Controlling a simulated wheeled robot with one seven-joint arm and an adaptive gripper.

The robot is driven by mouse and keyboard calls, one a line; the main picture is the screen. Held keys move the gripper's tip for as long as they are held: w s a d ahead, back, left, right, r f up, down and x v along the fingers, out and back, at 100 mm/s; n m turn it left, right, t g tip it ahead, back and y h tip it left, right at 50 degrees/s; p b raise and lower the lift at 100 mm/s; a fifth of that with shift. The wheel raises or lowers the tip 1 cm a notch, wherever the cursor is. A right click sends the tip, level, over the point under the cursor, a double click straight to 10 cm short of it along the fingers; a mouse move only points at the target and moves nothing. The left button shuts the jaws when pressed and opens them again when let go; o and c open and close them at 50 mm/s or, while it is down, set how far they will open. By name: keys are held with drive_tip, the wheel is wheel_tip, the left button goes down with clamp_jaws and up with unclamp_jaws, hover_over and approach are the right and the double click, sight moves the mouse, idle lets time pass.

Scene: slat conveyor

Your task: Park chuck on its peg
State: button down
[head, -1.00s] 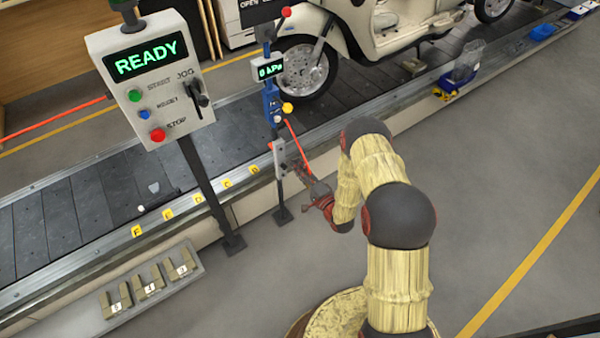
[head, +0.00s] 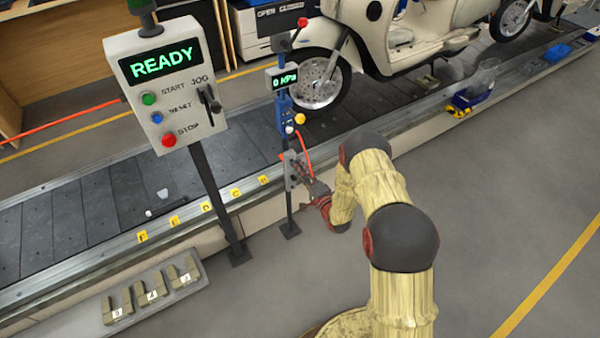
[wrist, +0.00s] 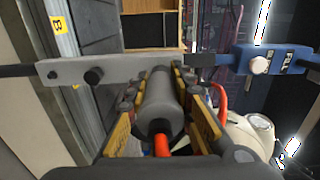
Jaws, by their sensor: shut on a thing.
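The chuck (wrist: 160,103) is a dark grey cylinder with an orange hose at its near end, between the fingers of my gripper (wrist: 160,82) in the wrist view. My gripper is shut on it. A pale grey plate (wrist: 115,69) with dark round knobs (wrist: 93,76) crosses just beyond, and the chuck's far end overlaps its right part. The peg behind the chuck is hidden, and I cannot tell whether they touch. In the head view my gripper (head: 303,174) is beside the same plate (head: 290,170) on the post; the chuck is too small to make out there.
The blue regulator (head: 282,115) with a 0 kPa display (head: 284,79) is above the plate; it also shows in the wrist view (wrist: 275,62). The control box (head: 168,85) reads READY. A cream scooter (head: 400,35) stands on the conveyor (head: 90,205). The floor at right is clear.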

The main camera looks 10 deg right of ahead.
drive_tip(key=shift+b+x, duration=0.35)
drive_tip(key=shift+x, duration=0.45)
idle(0.8)
drive_tip(key=c, duration=1.5)
unclamp_jaws()
drive_tip(key=shift+s, duration=0.1)
drive_tip(key=v, duration=1.1)
drive_tip(key=shift+s+d, duration=0.2)
drive_tip(key=shift+s, duration=0.2)
